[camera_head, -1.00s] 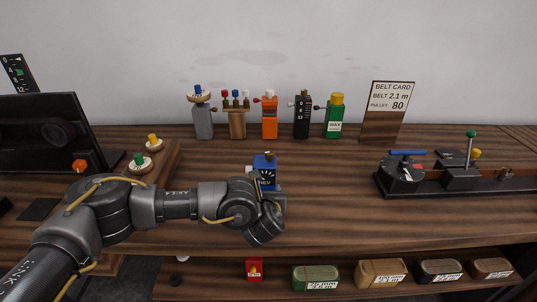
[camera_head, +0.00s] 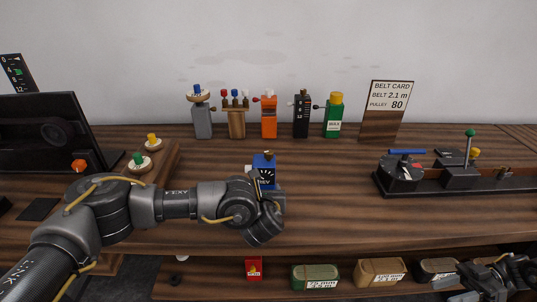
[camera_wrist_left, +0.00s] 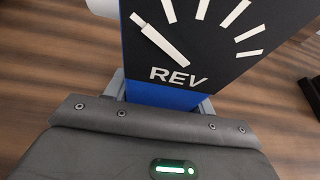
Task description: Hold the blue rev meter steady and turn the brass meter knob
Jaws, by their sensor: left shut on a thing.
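The blue rev meter (camera_head: 264,162) stands upright on the bench in the head view, with a dark dial face marked REV. A small brass knob (camera_head: 268,153) sits on its top. My left gripper (camera_head: 268,192) is shut on the lower part of the meter. In the left wrist view the meter (camera_wrist_left: 160,95) fills the space in front of the gripper, its white needle and scale marks showing; the brass knob is outside that view. Part of my right arm (camera_head: 492,280) shows at the lower right, far from the meter; its fingers cannot be made out.
Several coloured devices, including an orange one (camera_head: 269,118) and a green one (camera_head: 334,118), stand along the back. A belt card (camera_head: 387,128) stands right of them. A black-based lever rig (camera_head: 460,183) is at right. Labelled boxes (camera_head: 380,271) sit on a lower shelf. Bench right of the meter is clear.

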